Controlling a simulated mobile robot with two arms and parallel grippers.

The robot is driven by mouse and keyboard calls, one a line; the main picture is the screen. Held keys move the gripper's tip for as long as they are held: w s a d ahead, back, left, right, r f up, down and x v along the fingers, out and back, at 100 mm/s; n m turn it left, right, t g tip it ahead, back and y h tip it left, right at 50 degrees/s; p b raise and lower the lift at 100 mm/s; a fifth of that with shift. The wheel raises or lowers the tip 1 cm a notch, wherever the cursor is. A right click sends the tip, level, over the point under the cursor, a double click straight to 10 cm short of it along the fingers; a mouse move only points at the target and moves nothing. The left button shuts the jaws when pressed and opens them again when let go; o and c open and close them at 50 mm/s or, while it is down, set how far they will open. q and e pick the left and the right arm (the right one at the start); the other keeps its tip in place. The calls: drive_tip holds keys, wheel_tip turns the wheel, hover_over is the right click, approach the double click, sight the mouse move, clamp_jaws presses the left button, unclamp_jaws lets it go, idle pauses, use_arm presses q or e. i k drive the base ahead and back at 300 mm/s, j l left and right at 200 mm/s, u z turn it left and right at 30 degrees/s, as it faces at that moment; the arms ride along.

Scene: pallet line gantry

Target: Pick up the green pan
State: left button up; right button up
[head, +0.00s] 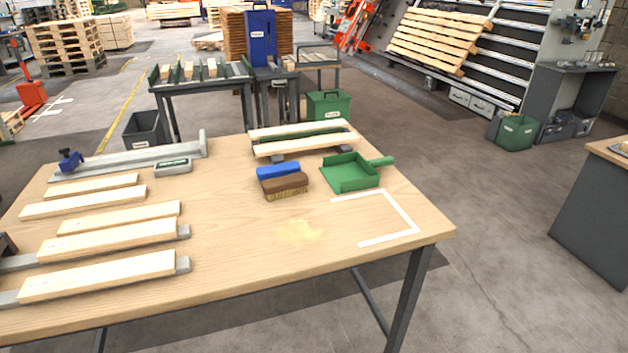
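The green pan (350,174) is a dustpan lying on the wooden table (240,245), toward its back right.
Wooden slats on dark blocks (303,138) lie just behind the pan. A white corner outline (411,225) and a patch of sawdust (298,232) are in front. Several planks (100,240) and a grey clamp rail (130,162) fill the left side.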

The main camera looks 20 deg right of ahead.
sight(348, 171)
drive_tip(key=u, duration=0.3)
drive_tip(key=l+u, duration=0.4)
drive_tip(key=l, duration=0.3)
drive_tip(key=k+l+u, duration=0.1)
drive_tip(key=l+u, duration=0.25)
drive_tip(key=l, duration=0.3)
